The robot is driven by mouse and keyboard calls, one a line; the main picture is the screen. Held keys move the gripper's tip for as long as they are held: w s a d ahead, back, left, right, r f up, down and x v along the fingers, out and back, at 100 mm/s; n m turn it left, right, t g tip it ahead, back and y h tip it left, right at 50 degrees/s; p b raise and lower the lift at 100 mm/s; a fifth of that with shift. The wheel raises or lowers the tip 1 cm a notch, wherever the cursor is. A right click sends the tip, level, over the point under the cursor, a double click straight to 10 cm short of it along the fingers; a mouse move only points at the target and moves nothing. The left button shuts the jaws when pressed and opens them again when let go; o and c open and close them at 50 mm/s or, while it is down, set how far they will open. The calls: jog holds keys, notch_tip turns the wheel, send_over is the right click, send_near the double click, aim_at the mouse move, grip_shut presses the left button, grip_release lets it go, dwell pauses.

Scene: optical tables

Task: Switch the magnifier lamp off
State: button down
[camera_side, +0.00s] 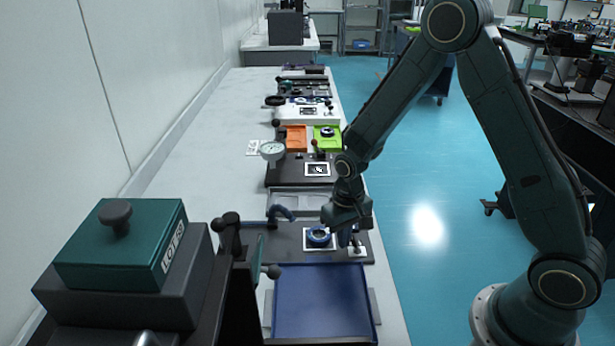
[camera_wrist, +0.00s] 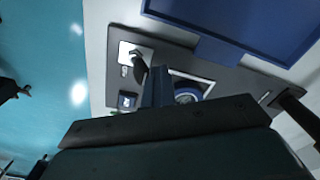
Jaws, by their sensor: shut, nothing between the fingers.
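In the wrist view the switch plate (camera_wrist: 129,60) bears a dark lever, and the blue ring (camera_wrist: 187,95) is partly behind my fingers. My gripper (camera_side: 348,238) is shut and empty, pointing down close to the switch plate; it also shows in the wrist view (camera_wrist: 157,75). I cannot tell whether it touches the lever.
A blue tray (camera_side: 322,300) lies just nearer the side camera. A dark post with a knob (camera_side: 231,232) and a green box (camera_side: 120,245) stand at the left front. Bare bench lies at left.

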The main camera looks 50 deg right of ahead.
aim_at(355, 240)
jog(key=shift+s+d+f, duration=0.1)
jog(key=shift+s+d, duration=0.15)
jog(key=shift+s, duration=0.1)
jog(key=shift+s+d+f, duration=0.1)
jog(key=shift+s+d, duration=0.25)
jog(key=shift+s, duration=0.05)
jog(key=shift+s+d, duration=0.9)
jog(key=shift+s, duration=0.05)
dwell(0.8)
jog(key=shift+w+a+r, duration=0.15)
jog(key=shift+w+r, duration=0.05)
jog(key=shift+r, duration=0.85)
jog(key=shift+w+a+r, duration=0.15)
jog(key=shift+w+r, duration=0.1)
jog(key=shift+r, duration=0.85)
jog(key=shift+w+a+r, duration=0.15)
jog(key=shift+w+r, duration=0.05)
jog(key=shift+r, duration=0.85)
jog(key=shift+a+r, duration=0.1)
jog(key=shift+r, duration=0.35)
